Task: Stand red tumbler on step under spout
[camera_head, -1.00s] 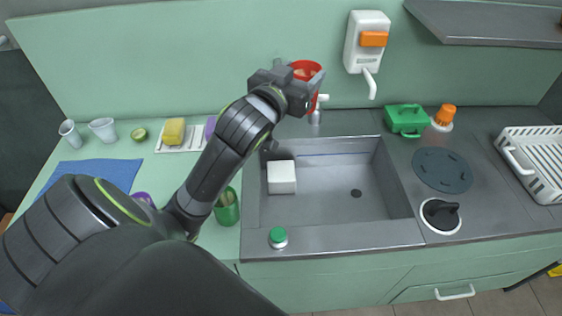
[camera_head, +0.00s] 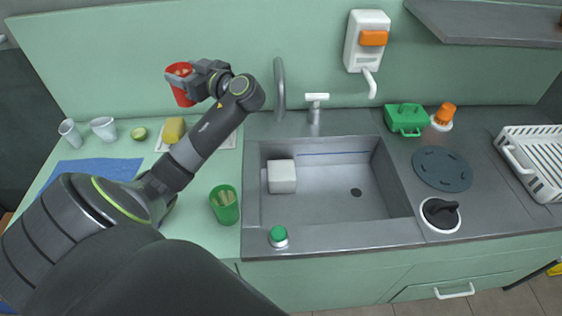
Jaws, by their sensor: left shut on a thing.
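The red tumbler (camera_head: 180,88) is raised in front of the green back wall, above the left counter. Its mouth faces up, and something pale shows inside. My left gripper (camera_head: 192,82) is shut on its right side. A grey curved tap spout (camera_head: 279,88) rises behind the sink, to the right of the tumbler. A white block (camera_head: 282,177), possibly the step, sits in the sink's left part, below the tap. The wall dispenser also has a white spout (camera_head: 371,84). My right gripper is not in view.
The sink (camera_head: 335,205) is otherwise clear. A green cup (camera_head: 224,206) stands left of it, and a green-capped item (camera_head: 278,237) is on its front rim. A yellow sponge (camera_head: 174,130) and white cups (camera_head: 103,128) are on the left counter. A dark shelf (camera_head: 490,22) juts out upper right.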

